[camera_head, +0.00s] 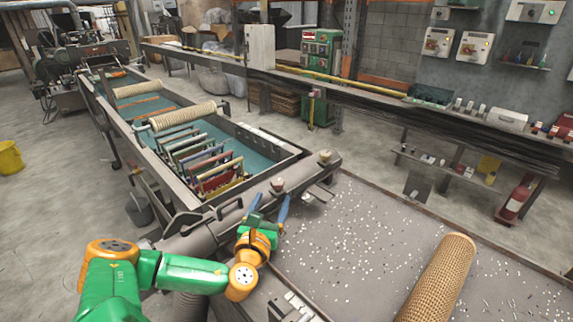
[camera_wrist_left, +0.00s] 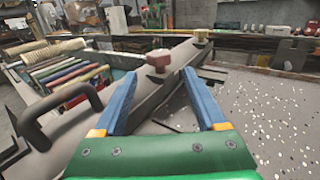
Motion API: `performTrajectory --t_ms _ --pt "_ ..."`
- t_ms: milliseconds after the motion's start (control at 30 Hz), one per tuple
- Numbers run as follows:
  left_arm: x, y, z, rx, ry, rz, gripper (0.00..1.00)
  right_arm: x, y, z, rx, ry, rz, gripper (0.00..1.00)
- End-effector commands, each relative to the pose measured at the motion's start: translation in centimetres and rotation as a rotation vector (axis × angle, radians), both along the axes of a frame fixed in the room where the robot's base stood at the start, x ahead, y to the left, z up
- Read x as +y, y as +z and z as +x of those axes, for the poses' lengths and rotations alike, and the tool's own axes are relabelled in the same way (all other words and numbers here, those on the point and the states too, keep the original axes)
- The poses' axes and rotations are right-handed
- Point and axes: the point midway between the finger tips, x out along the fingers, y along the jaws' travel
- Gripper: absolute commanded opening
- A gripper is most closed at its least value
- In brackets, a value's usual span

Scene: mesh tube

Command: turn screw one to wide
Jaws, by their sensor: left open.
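Two screw knobs stand on the dark grey bar along the table's edge. The nearer, red-brown knob (camera_head: 278,185) also shows in the left wrist view (camera_wrist_left: 158,62). The farther, cream knob (camera_head: 325,156) also shows there (camera_wrist_left: 200,37). No label tells which is screw one. My left gripper (camera_head: 271,202) has blue fingers that are open and empty. In the wrist view its fingertips (camera_wrist_left: 160,76) lie to either side of the red-brown knob's line, with the knob just beyond them. I cannot tell whether they touch it. My right gripper is in neither view.
A dark curved handle (camera_wrist_left: 55,112) rises left of the fingers. A speckled grey table (camera_head: 340,235) with a tan mesh tube (camera_head: 440,278) lies to the right. A long trough (camera_head: 262,150) with colored frames (camera_head: 205,165) and rollers runs behind the bar.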

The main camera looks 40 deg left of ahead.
Motion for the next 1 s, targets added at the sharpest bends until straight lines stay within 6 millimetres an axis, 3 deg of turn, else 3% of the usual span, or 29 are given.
performTrajectory --t_ms 133,500,800,867,1000 --pt "0.4 0.1 0.7 -0.004 0.002 0.0 0.73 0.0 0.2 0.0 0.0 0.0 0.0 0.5" --pt "3.2 0.0 5.8 -0.002 0.003 -0.002 0.73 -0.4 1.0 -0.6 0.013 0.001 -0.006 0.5" --pt "3.5 -0.1 6.2 0.0 0.001 -0.002 0.73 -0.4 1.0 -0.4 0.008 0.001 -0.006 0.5" --pt "3.5 -0.1 6.2 0.0 0.001 -0.002 0.63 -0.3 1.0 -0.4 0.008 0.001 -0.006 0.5" --pt "3.5 -0.1 6.2 0.0 0.001 -0.002 0.25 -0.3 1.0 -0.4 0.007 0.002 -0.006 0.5"
